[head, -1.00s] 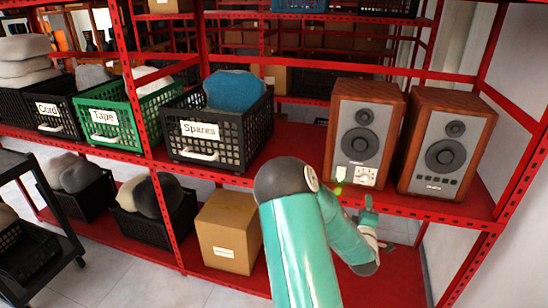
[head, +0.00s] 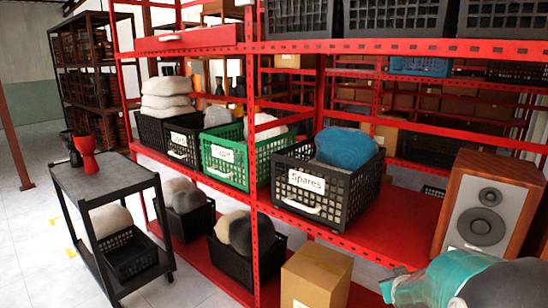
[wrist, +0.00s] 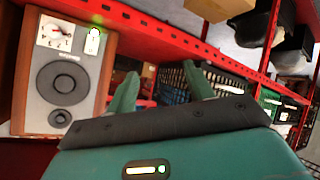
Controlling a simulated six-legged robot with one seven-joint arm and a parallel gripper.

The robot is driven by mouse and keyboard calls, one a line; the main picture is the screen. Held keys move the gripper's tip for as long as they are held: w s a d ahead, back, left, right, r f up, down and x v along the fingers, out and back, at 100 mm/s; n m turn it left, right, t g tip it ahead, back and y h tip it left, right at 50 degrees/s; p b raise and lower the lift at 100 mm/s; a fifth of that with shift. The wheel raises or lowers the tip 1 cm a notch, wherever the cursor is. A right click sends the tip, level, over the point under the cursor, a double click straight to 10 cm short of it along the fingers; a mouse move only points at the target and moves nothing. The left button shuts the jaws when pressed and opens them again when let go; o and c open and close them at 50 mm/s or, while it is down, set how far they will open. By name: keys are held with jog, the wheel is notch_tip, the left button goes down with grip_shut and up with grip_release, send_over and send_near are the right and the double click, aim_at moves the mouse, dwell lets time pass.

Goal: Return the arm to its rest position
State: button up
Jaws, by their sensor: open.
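My gripper (wrist: 163,88) shows in the wrist view with its two teal fingers spread apart and nothing between them. My teal arm (head: 435,284) reaches in from the lower right corner of the head view, in front of the red shelf; its gripper end is not visible there. In the wrist view, which is tilted, a wooden speaker (wrist: 62,82) stands to the left of the fingers, apart from them. The same kind of speaker (head: 487,214) stands at the right in the head view, its lower part partly hidden by my arm.
The red shelf (head: 385,228) holds a black Spares crate (head: 345,200) and a green Tape crate (head: 222,168). A cardboard box (head: 315,277) is below. A dark trolley (head: 105,180) with a red goblet drum (head: 86,154) stands at left. Floor (head: 30,240) is open further left.

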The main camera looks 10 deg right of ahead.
jog(key=s+a+r+y, duration=0.3)
jog(key=a+r, duration=0.2)
jog(key=a, duration=0.6)
jog(key=s+a+r+g+y, duration=0.1)
jog(key=s+a+r+g, duration=0.1)
jog(key=s+a, duration=0.5)
jog(key=s+a+r+g+y, duration=0.1)
jog(key=s+a+r+g, duration=0.1)
jog(key=s+a, duration=0.6)
jog(key=shift+s+a+r+n+y, duration=0.35)
jog(key=shift+s+r, duration=0.3)
jog(key=shift+s, duration=0.35)
jog(key=shift+d, duration=0.1)
jog(key=c, duration=0.3)
jog(key=shift+c, duration=0.2)
jog(key=shift+d, duration=0.15)
